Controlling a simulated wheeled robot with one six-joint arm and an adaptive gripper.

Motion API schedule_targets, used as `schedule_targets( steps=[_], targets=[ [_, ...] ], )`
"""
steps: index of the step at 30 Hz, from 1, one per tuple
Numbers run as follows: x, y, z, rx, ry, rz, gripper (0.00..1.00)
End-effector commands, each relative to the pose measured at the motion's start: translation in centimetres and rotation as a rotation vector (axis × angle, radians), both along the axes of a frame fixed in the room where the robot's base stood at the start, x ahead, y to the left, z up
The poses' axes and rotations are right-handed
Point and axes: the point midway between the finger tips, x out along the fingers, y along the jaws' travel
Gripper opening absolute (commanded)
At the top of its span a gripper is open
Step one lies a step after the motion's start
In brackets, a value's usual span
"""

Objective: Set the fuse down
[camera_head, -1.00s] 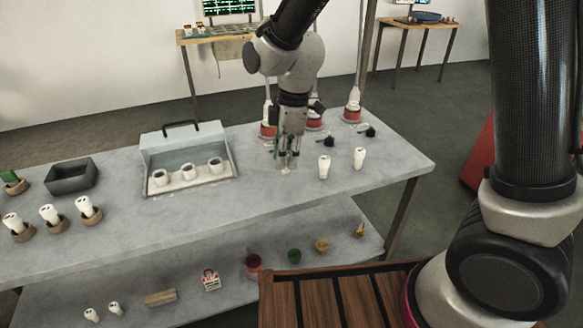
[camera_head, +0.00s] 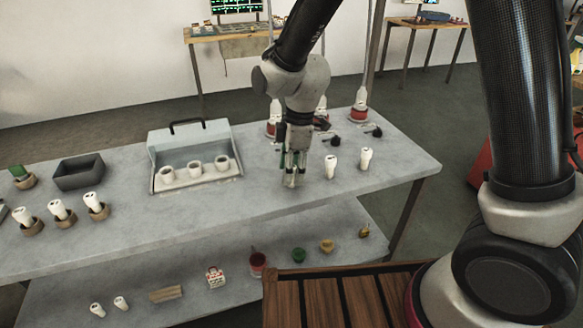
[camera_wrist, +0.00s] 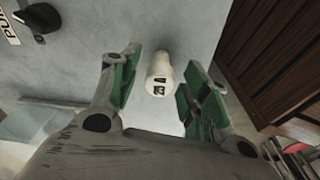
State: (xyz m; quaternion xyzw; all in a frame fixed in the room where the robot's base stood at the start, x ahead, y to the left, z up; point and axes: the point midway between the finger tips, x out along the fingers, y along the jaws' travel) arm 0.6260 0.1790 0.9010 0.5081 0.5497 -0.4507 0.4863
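The fuse there (camera_head: 290,181) is mostly hidden by the fingers, low at the tabletop. It looks upright, but its contact with the table is not clear.
Two white fuses (camera_head: 331,166) (camera_head: 366,158) stand just right of my gripper. Black knobs (camera_head: 331,138) and red-based posts are behind. A grey fixture (camera_head: 190,140) with several round sockets is to the left, then a dark bin (camera_head: 78,175) and several fuses in brown holders.

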Motion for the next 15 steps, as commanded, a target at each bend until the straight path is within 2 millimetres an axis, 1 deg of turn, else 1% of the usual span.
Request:
schedule_targets(
  steps=[5, 8, 11, 15],
  targets=[
    [0.0, 0.0, 0.2, 0.001, -0.001, 0.0, 0.46],
    [0.1, 0.0, 1.1, 0.003, -0.003, 0.001, 0.46],
    [0.1, -0.2, 2.9, 0.004, -0.005, 0.0, 0.46],
    [0.2, -0.6, 6.1, 0.004, -0.006, 0.0, 0.46]
  ],
)
